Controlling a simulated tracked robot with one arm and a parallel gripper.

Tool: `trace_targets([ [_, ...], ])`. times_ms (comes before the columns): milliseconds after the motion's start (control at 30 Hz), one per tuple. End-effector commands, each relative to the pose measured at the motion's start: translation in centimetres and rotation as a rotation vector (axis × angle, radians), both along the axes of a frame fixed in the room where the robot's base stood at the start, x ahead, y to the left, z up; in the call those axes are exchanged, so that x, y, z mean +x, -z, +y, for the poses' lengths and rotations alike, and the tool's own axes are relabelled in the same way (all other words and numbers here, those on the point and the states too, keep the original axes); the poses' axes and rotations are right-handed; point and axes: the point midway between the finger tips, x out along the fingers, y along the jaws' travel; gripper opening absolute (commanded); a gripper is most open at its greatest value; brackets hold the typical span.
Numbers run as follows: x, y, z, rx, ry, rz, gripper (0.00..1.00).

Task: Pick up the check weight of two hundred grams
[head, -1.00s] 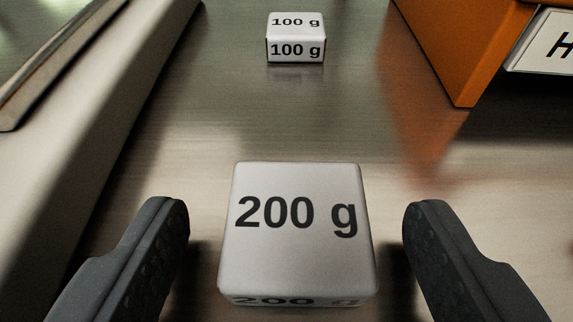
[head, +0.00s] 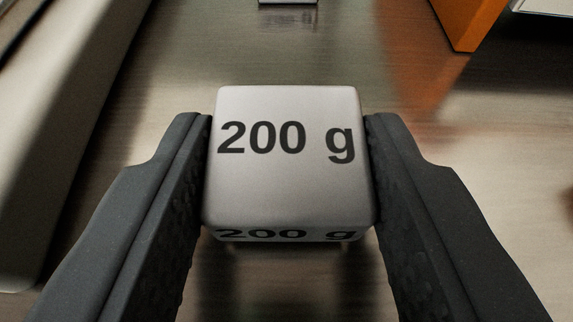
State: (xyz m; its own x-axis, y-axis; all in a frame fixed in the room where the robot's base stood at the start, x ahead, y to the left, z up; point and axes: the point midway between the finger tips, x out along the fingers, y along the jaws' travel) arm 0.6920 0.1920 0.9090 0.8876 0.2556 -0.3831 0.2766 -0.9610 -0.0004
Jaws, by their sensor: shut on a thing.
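The check weight of two hundred grams (head: 287,178) is a pale grey block with rounded edges. It has "200 g" in black on its top and front faces. It stands in the middle of the head view. My gripper (head: 289,165) is shut on it, with one dark finger against its left side and one against its right side. A dark shadow shows below its front edge. I cannot tell clearly whether it is off the metal surface.
The brushed metal surface (head: 190,75) is mostly clear. Another small block (head: 287,3) is cut off at the top edge. A pale rail (head: 75,130) runs along the left. An orange housing (head: 466,20) stands at the top right, with a pale plate (head: 540,5) beside it.

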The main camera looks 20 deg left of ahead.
Motion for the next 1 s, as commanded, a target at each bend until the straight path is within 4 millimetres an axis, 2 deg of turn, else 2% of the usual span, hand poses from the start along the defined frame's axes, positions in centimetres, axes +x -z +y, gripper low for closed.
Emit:
trace_targets([
  [267,0.0,-3.0,0.0,0.001,0.0,-0.001,0.12],
  [567,-3.6,-3.2,-1.0,0.0,0.0,0.0,0.12],
  [1000,-10.0,-3.8,-2.8,-0.001,0.0,0.0,0.12],
])
